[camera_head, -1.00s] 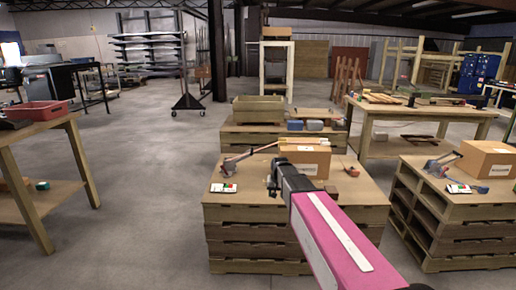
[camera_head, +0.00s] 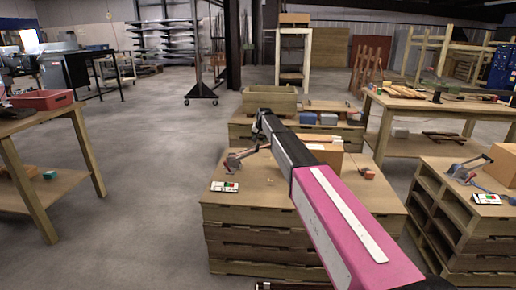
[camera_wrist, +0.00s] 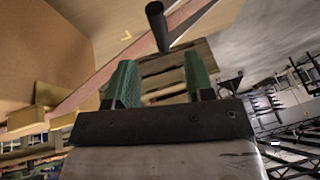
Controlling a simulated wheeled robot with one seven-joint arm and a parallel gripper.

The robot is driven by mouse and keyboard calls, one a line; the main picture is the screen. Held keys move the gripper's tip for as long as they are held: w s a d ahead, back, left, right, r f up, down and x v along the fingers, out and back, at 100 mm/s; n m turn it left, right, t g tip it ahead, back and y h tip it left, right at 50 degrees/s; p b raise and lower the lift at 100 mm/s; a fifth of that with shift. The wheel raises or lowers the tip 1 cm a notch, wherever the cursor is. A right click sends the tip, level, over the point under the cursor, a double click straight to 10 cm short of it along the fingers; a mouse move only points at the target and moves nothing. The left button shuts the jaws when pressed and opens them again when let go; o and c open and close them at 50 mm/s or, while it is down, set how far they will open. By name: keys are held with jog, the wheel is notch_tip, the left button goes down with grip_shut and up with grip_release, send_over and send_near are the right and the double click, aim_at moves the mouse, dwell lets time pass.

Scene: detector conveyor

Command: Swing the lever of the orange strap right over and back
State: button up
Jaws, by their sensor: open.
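My gripper (camera_head: 262,122) is above the middle pallet stack in the head view, at the end of my pink arm. In the wrist view my gripper (camera_wrist: 159,62) has its two green fingers apart with nothing between them. A black crossbar handle on a grey lever (camera_wrist: 157,25) is just beyond the fingertips, seemingly not touched. An orange-pink strap (camera_wrist: 85,97) runs diagonally beside a cardboard box. In the head view the lever device (camera_head: 234,163) stands on the stack, its arm slanting up right. My arm hides most of the strap there.
The cardboard box (camera_head: 325,152) is partly behind my arm. A white card (camera_head: 224,186) lies at the stack's front left. A second pallet stack (camera_head: 465,205) with another lever device (camera_head: 462,170) is on the right. Open floor (camera_head: 150,190) lies to the left.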

aim_at(257, 147)
jog(key=x, duration=0.7)
jog(key=shift+f, duration=0.1)
jog(key=shift+c, duration=0.4)
grip_shut()
